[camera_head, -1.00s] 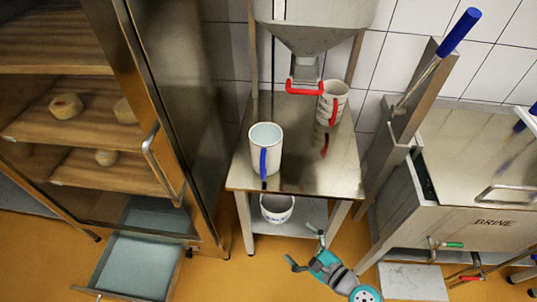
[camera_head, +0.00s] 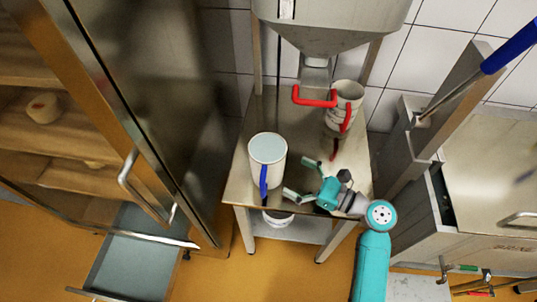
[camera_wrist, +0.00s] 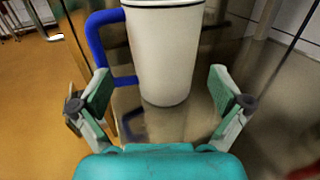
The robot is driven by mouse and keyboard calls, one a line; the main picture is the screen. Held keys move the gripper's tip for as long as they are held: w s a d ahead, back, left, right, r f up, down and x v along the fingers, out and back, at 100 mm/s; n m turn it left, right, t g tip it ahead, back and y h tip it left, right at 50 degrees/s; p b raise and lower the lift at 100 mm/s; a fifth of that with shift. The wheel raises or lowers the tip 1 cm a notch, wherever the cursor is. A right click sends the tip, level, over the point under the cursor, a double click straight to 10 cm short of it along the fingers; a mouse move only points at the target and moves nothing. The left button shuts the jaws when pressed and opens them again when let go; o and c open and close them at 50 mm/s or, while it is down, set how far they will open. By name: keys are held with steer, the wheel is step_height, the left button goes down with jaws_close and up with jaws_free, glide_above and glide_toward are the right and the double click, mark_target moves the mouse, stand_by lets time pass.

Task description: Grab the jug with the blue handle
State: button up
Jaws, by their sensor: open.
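The jug with the blue handle (camera_head: 268,152) stands upright on the steel table, its blue handle (camera_head: 263,182) facing the table's front edge. In the wrist view the white jug (camera_wrist: 165,60) is straight ahead, with the blue handle (camera_wrist: 97,45) on its left. My gripper (camera_head: 299,178) is to the right of the jug in the head view, open and empty. In the wrist view its fingers (camera_wrist: 161,92) are spread wide, with the jug's lower part just beyond and between them.
A second jug with a red handle (camera_head: 345,103) stands at the back right of the table (camera_head: 240,190). A steel hopper (camera_head: 330,30) with a red lever (camera_head: 314,98) hangs above. A white bucket (camera_head: 278,218) is on the lower shelf. The brine tank (camera_head: 490,180) is at right, an open cabinet at left.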

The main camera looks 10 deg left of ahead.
mark_target(255, 153)
steer(key=shift+w+a, duration=0.2)
steer(key=shift+w, duration=0.1)
steer(key=x, duration=1)
steer(key=shift+w+a+f, duration=0.1)
steer(key=shift+w+a, duration=0.05)
steer(key=c, duration=1.5)
